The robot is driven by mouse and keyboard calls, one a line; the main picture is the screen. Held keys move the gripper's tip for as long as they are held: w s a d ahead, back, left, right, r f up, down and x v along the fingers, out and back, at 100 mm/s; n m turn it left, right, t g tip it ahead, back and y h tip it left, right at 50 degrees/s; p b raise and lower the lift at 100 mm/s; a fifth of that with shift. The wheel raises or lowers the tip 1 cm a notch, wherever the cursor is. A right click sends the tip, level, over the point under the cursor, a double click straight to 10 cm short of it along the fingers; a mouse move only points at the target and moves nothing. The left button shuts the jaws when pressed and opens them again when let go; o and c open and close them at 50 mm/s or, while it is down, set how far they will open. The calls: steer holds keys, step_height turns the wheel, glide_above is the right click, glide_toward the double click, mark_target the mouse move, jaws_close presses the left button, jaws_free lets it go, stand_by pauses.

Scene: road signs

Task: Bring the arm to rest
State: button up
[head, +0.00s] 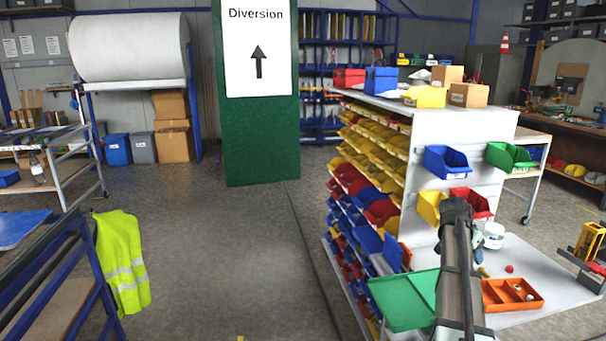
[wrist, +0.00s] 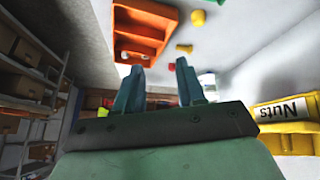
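My arm (head: 457,270) rises from the bottom of the head view, in front of the shelf unit's right end. Nothing is held in the gap. A white sign (head: 258,48) reading "Diversion" with an up arrow is on a green panel (head: 262,140).
A rack of coloured bins (head: 375,170) stands left of my arm. An orange tray (head: 512,295) and a green bin (head: 405,300) lie near it. A yellow vest (head: 122,262) hangs on a bench at left. The grey floor (head: 220,250) between is clear.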

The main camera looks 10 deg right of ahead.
steer(key=w+a+r+n+t+h, duration=0.1)
steer(key=w+a+n+t, duration=0.1)
steer(key=w+a+n, duration=0.7)
steer(key=w+a+r+n+t+h, duration=0.15)
steer(key=w+a, duration=0.35)
steer(key=a, duration=0.8)
steer(key=a+f+n+t, duration=0.2)
steer(key=a+f+n, duration=0.4)
steer(key=a+f, duration=0.45)
steer(key=s+a+f+g+y, duration=0.25)
steer(key=s+f, duration=0.45)
steer(key=f, duration=0.4)
steer(key=s+a+f+g+y, duration=0.1)
steer(key=s+a+f, duration=0.2)
steer(key=s+f, duration=0.6)
steer(key=s+a+f+g+y, duration=0.1)
steer(key=s+a+f+g, duration=0.3)
steer(key=f, duration=0.9)
steer(key=s+a+f+g+y, duration=0.1)
steer(key=s+f, duration=0.3)
steer(key=s, duration=0.8)
steer(key=s+a+f+m+g+y, duration=0.1)
steer(key=s+a+f, duration=0.3)
steer(key=s, duration=0.7)
steer(key=s+a+f+m+g+y, duration=0.1)
steer(key=s+f, duration=0.4)
steer(key=s, duration=0.7)
steer(key=shift+s+a+f+g+y, duration=0.35)
steer(key=shift+a+g+y, duration=0.4)
steer(key=shift+g, duration=0.35)
